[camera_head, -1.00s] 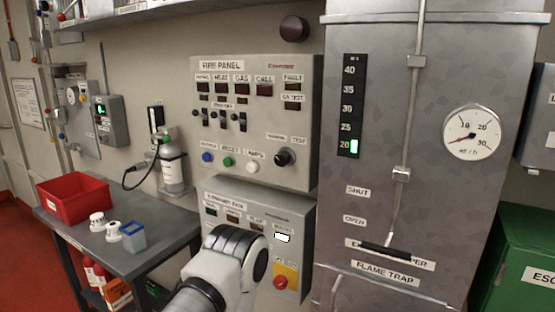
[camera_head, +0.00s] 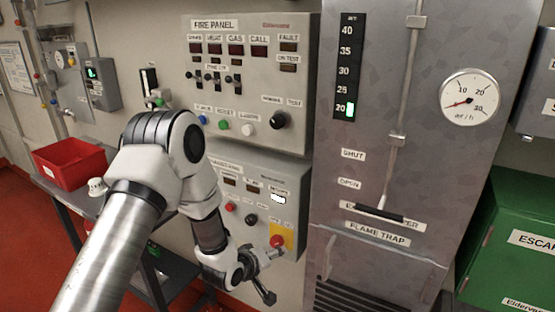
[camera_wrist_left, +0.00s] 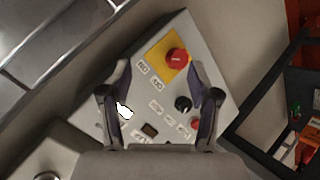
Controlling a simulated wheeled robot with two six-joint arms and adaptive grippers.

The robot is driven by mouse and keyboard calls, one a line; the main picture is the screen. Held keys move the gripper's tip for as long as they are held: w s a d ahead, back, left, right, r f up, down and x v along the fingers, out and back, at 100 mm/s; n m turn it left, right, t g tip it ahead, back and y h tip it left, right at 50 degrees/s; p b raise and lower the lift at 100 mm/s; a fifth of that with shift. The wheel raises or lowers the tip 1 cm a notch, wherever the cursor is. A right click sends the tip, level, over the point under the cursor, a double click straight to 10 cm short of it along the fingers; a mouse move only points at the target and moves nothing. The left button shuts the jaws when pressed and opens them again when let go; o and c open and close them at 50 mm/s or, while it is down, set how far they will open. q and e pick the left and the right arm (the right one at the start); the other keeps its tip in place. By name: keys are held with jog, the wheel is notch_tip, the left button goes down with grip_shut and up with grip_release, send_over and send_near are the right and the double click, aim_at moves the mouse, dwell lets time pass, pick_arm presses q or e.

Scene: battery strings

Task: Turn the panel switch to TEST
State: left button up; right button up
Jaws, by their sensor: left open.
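The grey fire panel (camera_head: 240,60) is on the wall. Its black rotary switch (camera_head: 278,120) is at the lower right, under two small labels, the right one reading TEST. Which way its pointer faces is too small to tell. My left gripper (camera_head: 270,276) is open and empty, below the fire panel and in front of the lower panel (camera_head: 262,175), clear of the switch. In the left wrist view the open fingers of my left gripper (camera_wrist_left: 158,72) frame the lower panel, with its red button (camera_wrist_left: 176,58) and a black knob (camera_wrist_left: 183,103). My right gripper is not in view.
The grey flame trap cabinet (camera_head: 345,200) stands right of the panels, with a black-gripped handle (camera_head: 385,213). A red bin (camera_head: 72,168) is on the side table at left. A green cabinet (camera_head: 505,260) is at far right. The space before the fire panel's right side is clear.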

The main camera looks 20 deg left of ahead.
pick_arm(q)
jog(key=w+a+r+t, duration=0.2)
jog(key=w+r, duration=0.1)
jog(key=r, duration=0.4)
jog(key=w+a+r+t+p, duration=0.1)
jog(key=w+r, duration=0.1)
jog(key=r, duration=0.5)
jog(key=w+a+r+t, duration=0.2)
jog(key=w+r, duration=0.1)
jog(key=r, duration=0.4)
jog(key=n+t, duration=0.1)
jog(key=t, duration=0.1)
send_near(275, 123)
jog(key=w, duration=0.3)
jog(key=shift+y, duration=0.4)
jog(key=w+p, duration=0.1)
jog(key=w, duration=0.1)
jog(key=w+p, duration=0.1)
jog(key=w, duration=0.2)
jog(key=w+d+p, duration=0.1)
jog(key=w, duration=0.1)
jog(key=shift+w+d, duration=0.1)
jog(key=shift+w, duration=0.4)
jog(key=c, duration=1.2)
